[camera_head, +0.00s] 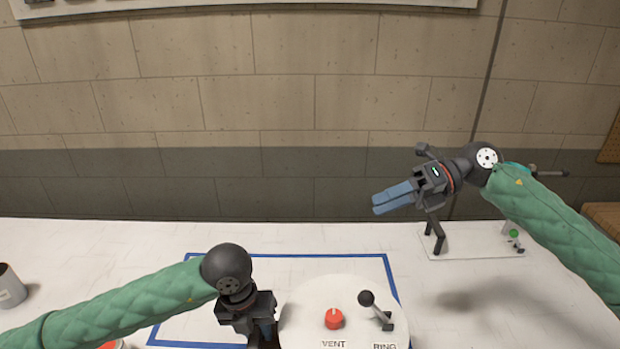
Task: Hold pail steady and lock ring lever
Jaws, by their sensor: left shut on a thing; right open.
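The pail shows only as its round pale lid (310,318) at the bottom of the head view; its lower part is out of the frame. The ring lever (377,310), a grey arm with a black ball knob, sits on the right side of the lid above the word RING. A red vent cap (333,318) is left of it, above the word VENT. My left gripper (264,332) points down at the lid's left edge, shut on the pail, though its fingertips are partly hidden. My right gripper (393,198) is raised behind and above the lever, open and empty, its blue fingers pointing left.
A blue outline (330,256) marks a rectangle on the white table (90,260) around the pail. A grey cup (10,287) stands at the far left. A small stand on a clear plate (465,241) is behind, below my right arm. The table's right front is clear.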

